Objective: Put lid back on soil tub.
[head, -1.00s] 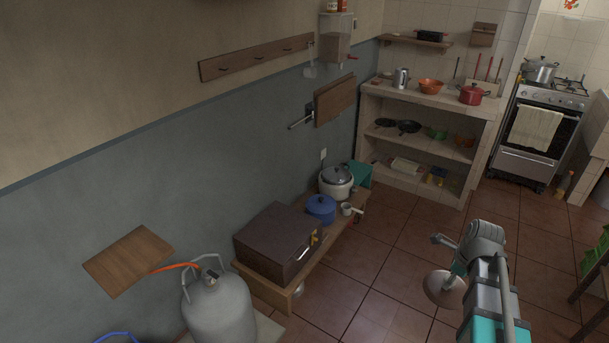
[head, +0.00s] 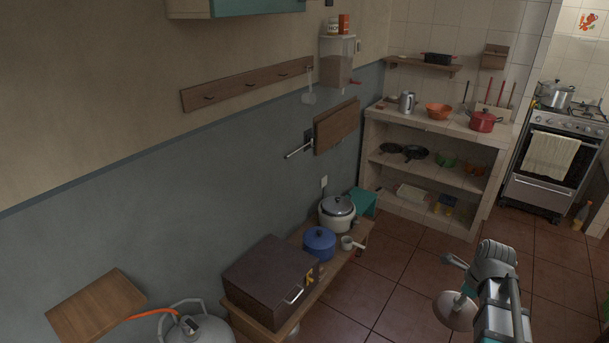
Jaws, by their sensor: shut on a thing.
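My gripper (head: 464,283) is at the lower right in the head view, above the tiled floor. It is shut on a round, pale brownish disc that looks like the lid (head: 454,311). The lid hangs tilted at the fingers, well clear of the furniture. My arm covers part of its right side. I cannot make out a soil tub in this view.
A low wooden bench (head: 270,324) along the wall holds a dark box (head: 268,277), a blue pot (head: 319,244) and a rice cooker (head: 337,212). A tiled shelf unit (head: 440,132) and stove (head: 550,165) stand behind. The floor (head: 400,270) between is open.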

